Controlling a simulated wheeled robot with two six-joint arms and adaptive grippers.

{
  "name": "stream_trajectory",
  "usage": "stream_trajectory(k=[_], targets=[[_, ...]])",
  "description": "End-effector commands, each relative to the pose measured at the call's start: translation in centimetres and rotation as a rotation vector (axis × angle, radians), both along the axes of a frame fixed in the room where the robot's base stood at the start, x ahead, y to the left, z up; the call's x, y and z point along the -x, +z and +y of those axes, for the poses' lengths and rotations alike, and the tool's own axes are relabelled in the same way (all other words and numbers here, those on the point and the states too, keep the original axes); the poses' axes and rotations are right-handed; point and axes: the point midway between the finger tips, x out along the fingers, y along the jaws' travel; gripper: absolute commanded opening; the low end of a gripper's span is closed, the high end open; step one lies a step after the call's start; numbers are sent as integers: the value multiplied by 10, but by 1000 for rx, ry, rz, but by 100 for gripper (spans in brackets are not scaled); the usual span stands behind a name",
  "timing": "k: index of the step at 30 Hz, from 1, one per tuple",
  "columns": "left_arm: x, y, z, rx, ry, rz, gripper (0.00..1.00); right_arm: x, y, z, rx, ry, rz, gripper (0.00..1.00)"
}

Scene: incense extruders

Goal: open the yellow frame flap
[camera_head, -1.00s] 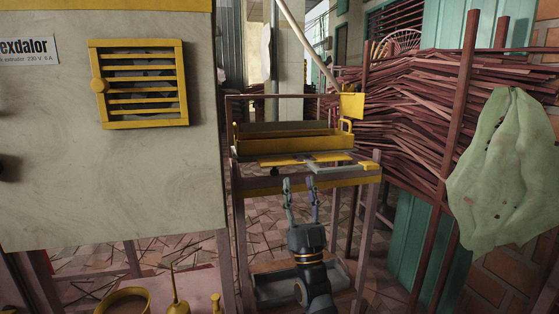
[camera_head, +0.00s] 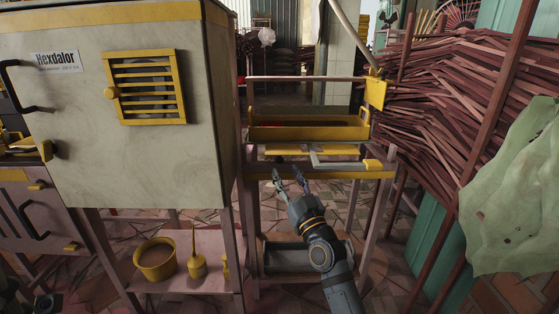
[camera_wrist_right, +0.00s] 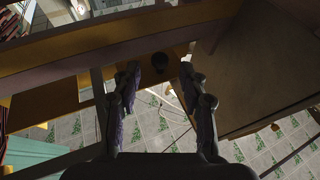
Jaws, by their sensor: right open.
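The yellow louvred frame flap (camera_head: 148,86) is on the front of the pale machine cabinet (camera_head: 190,150). It has several slats and a round yellow knob (camera_head: 111,93) on its left side, and it looks closed flat. My right gripper (camera_head: 287,172) is open and empty, right of and below the flap, in front of the yellow-trimmed stand. In the right wrist view its two fingers (camera_wrist_right: 160,70) are apart with nothing between them. A dark part at the lower left corner of the head view (camera_head: 45,303) looks like my left gripper, mostly cut off; its jaws cannot be made out.
The stand holds a yellow tray (camera_head: 300,133). A yellow pot (camera_head: 156,260) and an oil can (camera_head: 197,262) stand on the shelf under the cabinet. Stacked reddish sticks (camera_head: 430,110) and a green cloth (camera_head: 515,200) are at right.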

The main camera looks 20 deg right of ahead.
Motion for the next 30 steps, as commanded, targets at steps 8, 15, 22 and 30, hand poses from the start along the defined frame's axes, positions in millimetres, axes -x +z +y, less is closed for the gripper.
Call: stream_trajectory(k=[8, 15, 22, 30], targets=[[0, -3, 0, -1, 1, 1, 40, -45, 19, 5, -1, -1, -2, 43], [0, -4, 0, -2, 1, 2, 40, -53, 22, 6, 0, 0, 0, 43], [0, -4, 0, -2, 1, 2, 40, -53, 22, 6, 0, -1, 0, 31], [0, -4, 0, -2, 1, 1, 40, -53, 22, 6, 0, -1, 0, 0]])
